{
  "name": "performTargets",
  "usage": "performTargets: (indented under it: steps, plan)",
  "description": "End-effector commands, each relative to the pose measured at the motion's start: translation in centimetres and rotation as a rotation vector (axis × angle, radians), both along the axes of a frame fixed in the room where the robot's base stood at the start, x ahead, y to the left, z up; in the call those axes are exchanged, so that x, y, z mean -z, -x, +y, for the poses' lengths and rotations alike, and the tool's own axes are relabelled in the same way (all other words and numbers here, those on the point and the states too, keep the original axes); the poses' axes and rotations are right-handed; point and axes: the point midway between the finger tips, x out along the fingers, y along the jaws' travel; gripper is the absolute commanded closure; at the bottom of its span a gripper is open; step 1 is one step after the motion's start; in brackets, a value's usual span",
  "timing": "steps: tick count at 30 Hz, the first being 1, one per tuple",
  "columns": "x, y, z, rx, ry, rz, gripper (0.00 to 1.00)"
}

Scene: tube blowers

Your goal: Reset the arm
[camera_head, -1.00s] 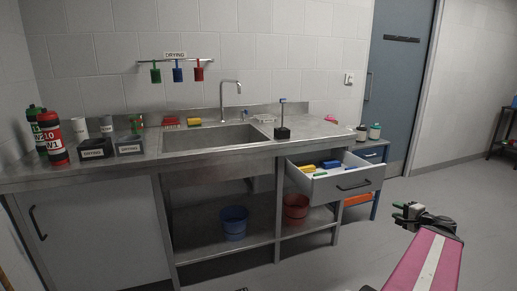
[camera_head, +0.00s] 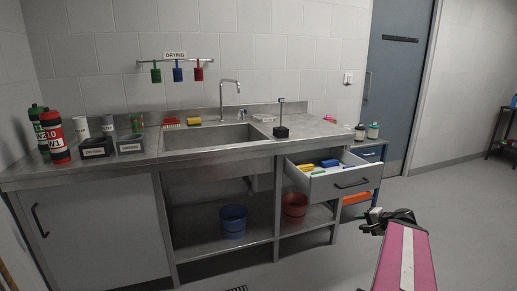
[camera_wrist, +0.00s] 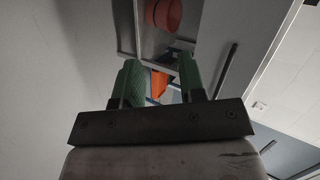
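My gripper (camera_head: 374,219) is at the lower right in the head view, at the end of my pink arm, in front of the open drawer (camera_head: 346,184) and below it. In the wrist view my gripper (camera_wrist: 160,82) shows two green fingers standing apart with a clear gap. Nothing is held between them; the floor and the unit beyond show through.
The open drawer holds several yellow, blue and green pieces. A steel sink counter (camera_head: 110,166) runs along the wall. A blue bucket (camera_head: 233,221) and a red bucket (camera_head: 294,207) stand on its lower shelf. The floor at right (camera_head: 470,220) is clear.

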Motion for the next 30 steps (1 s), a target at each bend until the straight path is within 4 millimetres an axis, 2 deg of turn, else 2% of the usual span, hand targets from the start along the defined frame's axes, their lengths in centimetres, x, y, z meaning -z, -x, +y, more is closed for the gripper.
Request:
performTargets:
  steps: [1,6,15,24,30]
  plan:
    - [0.9,-0.2,2.0,-0.048,0.034,0.035,0.63]
    - [3.8,-0.1,7.0,-0.194,0.161,0.148,0.63]
    - [8.1,1.3,14.4,-0.44,0.417,0.318,0.63]
    - [11.0,3.3,19.9,-0.661,0.707,0.445,0.63]
    - [11.8,4.1,22.0,-0.756,0.865,0.489,0.63]
